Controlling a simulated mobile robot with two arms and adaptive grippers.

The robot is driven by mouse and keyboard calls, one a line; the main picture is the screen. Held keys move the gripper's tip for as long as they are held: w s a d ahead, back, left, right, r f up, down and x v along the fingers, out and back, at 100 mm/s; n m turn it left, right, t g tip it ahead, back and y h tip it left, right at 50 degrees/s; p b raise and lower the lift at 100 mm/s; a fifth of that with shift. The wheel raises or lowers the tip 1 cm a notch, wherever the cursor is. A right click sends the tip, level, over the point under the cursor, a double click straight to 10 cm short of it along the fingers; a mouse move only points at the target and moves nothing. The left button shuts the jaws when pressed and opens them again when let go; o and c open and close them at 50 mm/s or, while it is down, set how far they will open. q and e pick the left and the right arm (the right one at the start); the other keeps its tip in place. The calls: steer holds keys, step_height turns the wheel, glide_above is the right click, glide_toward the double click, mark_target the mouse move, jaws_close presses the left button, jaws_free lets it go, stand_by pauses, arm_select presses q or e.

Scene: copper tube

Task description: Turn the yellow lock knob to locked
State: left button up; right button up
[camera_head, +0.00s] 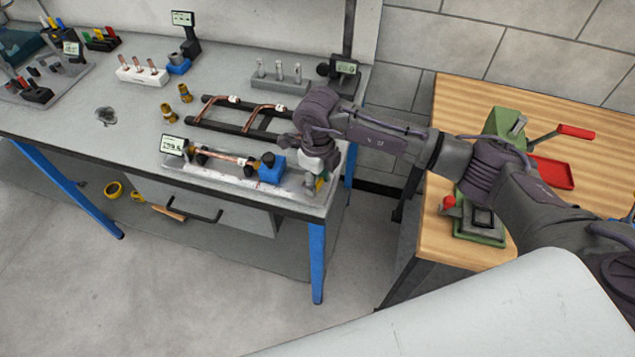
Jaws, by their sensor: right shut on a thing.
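My right gripper (316,176) reaches down at the right end of a pale fixture plate on the grey bench. It is shut on a small yellow part, which looks like the yellow lock knob (320,184). The fingers and wrist hide most of the knob, so I cannot tell which way it points. On the fixture (225,180), a copper tube (226,157) lies beside a blue block (271,168) with a dark knob. A small display (174,145) stands at the fixture's left end. My left gripper is not in view.
Behind the fixture, a black rack (240,129) holds bent copper tubes. Brass fittings (168,113) stand to its left. White and grey holders with upright pieces are at the back. A wooden table (450,105) with a green press (502,122) is at right.

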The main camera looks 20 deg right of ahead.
steer(key=m+b, duration=0.1)
steer(key=m, duration=0.2)
steer(key=shift+m+b, duration=0.4)
steer(key=m+b, duration=0.1)
steer(key=m, duration=0.2)
steer(key=shift+m, duration=0.3)
steer(key=m+b, duration=0.1)
steer(key=m, duration=0.2)
steer(key=shift+m, duration=0.3)
steer(key=shift+m+b, duration=0.6)
steer(key=shift+m, duration=1)
steer(key=shift+w+r, duration=0.1)
steer(key=o, duration=1.1)
steer(key=shift+o, duration=0.2)
